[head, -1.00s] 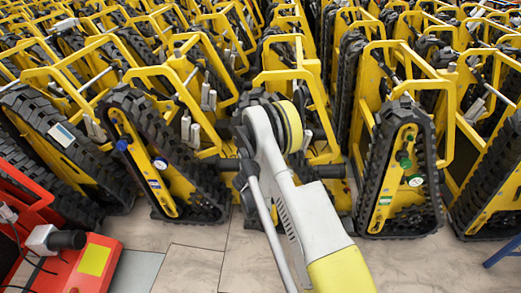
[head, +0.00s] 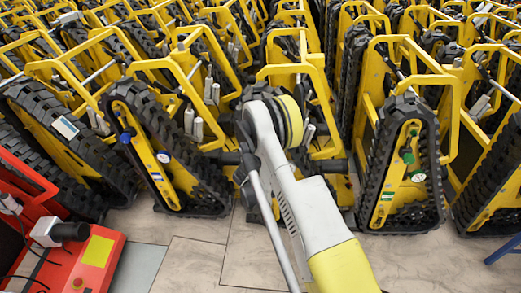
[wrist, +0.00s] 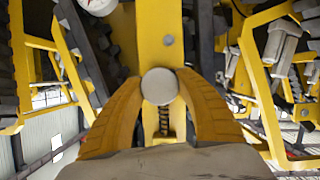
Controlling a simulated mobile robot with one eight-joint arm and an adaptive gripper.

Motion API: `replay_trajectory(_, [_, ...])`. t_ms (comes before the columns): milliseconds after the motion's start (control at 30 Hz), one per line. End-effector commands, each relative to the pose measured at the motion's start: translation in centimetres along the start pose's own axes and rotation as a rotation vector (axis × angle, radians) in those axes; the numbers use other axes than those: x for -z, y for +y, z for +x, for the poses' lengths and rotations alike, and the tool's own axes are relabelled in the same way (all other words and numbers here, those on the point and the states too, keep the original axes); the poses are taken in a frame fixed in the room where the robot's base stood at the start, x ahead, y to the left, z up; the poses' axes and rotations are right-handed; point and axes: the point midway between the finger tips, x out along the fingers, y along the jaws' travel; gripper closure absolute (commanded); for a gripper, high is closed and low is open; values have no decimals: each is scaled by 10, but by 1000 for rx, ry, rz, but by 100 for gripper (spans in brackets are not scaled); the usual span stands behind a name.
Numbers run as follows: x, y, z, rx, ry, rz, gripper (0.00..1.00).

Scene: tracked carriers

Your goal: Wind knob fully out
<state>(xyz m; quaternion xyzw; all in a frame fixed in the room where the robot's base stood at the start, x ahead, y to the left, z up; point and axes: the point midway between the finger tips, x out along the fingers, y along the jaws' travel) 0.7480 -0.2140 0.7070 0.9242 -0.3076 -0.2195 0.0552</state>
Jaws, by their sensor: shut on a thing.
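In the wrist view, a round pale grey knob (wrist: 159,87) sits in front of a yellow upright (wrist: 160,35) of a tracked carrier. The two yellow-orange fingers of my gripper (wrist: 160,80) are shut on the knob, one at each side, with the knob's face showing between the tips. A dark coil spring or thread (wrist: 164,120) shows below the knob, between the fingers. In the head view my white and yellow arm reaches to the middle carriers and hides the gripper and the knob. How far out the knob stands cannot be told.
Tracked carriers stand in tight rows. One at right bears green knobs (head: 407,157); one at left bears a blue knob (head: 125,137). A red machine (head: 85,270) with a grey camera-like part stands at lower left. Bare floor (head: 195,262) lies in front.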

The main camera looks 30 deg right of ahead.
Motion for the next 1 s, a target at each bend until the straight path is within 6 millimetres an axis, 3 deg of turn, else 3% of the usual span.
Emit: replay_trajectory(1000, [1, -1, 1, -340, 3, -823, 89])
